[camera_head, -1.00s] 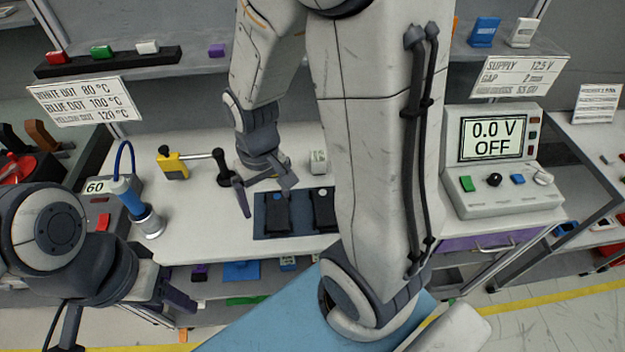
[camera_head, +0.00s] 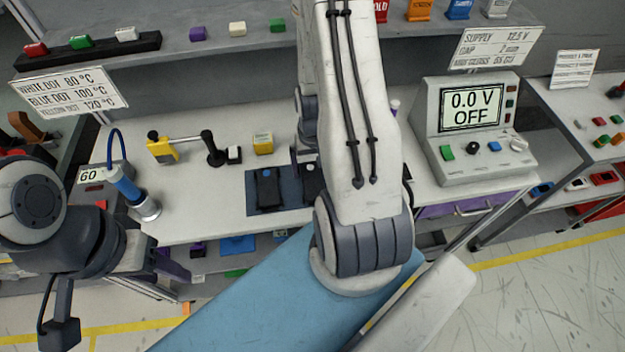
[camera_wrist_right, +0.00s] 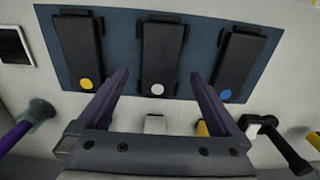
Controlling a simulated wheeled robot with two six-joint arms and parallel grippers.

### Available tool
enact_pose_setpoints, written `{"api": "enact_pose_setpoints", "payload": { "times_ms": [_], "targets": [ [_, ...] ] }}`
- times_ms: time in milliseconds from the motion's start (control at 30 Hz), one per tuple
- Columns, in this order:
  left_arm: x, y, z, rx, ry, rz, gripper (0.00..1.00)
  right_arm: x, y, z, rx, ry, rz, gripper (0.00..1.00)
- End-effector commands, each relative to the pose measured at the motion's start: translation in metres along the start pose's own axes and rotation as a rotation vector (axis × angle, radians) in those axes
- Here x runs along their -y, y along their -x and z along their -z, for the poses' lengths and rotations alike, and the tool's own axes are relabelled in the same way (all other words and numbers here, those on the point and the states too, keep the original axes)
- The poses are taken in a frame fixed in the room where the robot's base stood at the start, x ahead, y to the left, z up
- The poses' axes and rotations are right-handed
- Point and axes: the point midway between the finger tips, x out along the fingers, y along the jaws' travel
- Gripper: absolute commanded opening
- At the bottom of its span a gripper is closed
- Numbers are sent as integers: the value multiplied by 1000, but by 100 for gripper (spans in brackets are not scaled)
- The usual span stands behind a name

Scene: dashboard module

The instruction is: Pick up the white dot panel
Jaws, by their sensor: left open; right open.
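The white dot panel (camera_wrist_right: 160,60) is the middle of three dark panels in the right wrist view, lying flat on a dark blue mat (camera_wrist_right: 207,48). Its white dot faces my gripper. My right gripper (camera_wrist_right: 158,76) is open and empty, its fingers reaching toward either side of this panel's dotted end. In the head view the middle panel (camera_head: 312,180) is partly hidden by my right arm. The yellow dot panel (camera_wrist_right: 78,50) and blue dot panel (camera_wrist_right: 239,62) lie on either side. My left gripper (camera_head: 170,268) is open, low at the left and partly hidden.
A small white block (camera_wrist_right: 155,124), a yellow block (camera_head: 262,143) and a black-handled tool (camera_head: 212,150) stand behind the mat. A blue-handled tool (camera_head: 130,190) is at the left. The power supply (camera_head: 475,125) reads 0.0 V OFF at the right.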

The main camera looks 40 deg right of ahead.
Motion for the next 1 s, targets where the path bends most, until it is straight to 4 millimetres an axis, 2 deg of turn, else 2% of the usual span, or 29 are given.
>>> {"api": "enact_pose_setpoints", "payload": {
  "times_ms": [233,400,733,933,967,1000],
  "targets": [
    [-1,15,1,0,-2,0,50,0,-25,2,6,1,0,100],
    [-1,17,1,0,-3,0,50,0,-44,3,4,0,0,100],
    [-1,17,1,0,-3,0,50,0,-49,4,1,0,0,100],
    [-1,17,1,0,-3,0,50,0,-49,4,1,0,0,24],
    [-1,17,1,0,-3,0,50,0,-49,4,1,0,0,14],
    [-1,17,1,0,-3,0,50,0,-49,4,1,0,0,14]
  ]
}}
